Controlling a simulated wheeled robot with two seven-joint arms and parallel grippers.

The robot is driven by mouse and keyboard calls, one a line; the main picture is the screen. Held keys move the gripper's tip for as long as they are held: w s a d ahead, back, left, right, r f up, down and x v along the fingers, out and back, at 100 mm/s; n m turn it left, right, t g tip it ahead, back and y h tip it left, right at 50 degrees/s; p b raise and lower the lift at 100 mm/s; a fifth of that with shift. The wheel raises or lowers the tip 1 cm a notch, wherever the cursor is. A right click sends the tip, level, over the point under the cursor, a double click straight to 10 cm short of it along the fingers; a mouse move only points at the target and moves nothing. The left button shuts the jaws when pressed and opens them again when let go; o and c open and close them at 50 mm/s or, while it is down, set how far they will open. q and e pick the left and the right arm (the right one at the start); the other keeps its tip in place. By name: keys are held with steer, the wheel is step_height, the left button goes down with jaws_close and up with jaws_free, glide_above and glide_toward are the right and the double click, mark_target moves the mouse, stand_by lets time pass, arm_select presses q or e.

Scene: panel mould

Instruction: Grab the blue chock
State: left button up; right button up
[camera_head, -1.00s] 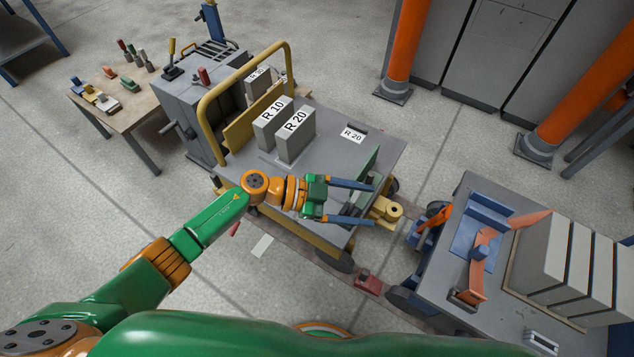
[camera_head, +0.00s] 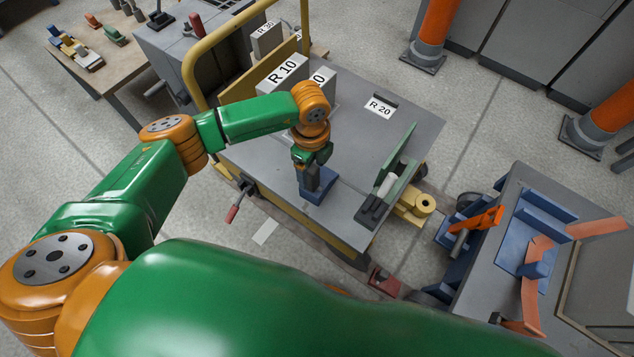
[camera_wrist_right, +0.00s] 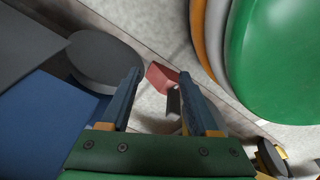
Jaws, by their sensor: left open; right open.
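A blue block, which looks like the blue chock (camera_head: 323,187), lies on the grey cart top (camera_head: 355,150) near its front edge. My left gripper (camera_head: 308,189) points down right at it, its fingers open and overlapping the block in the head view. Whether the fingers straddle or touch it I cannot tell, as the gripper hides part of it. My right gripper (camera_wrist_right: 160,78) is open and empty in the right wrist view, above the floor.
A red block (camera_head: 385,281) lies on the floor between the carts; a red block also shows beyond my right fingertips (camera_wrist_right: 158,82). R 10 block (camera_head: 283,72) and a green bracket (camera_head: 398,160) stand on the cart. A yellow rail (camera_head: 205,60) rises at its left.

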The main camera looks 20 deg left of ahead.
arm_select(q)
jaws_close()
steer(key=shift+r, duration=0.1)
stand_by(1.2)
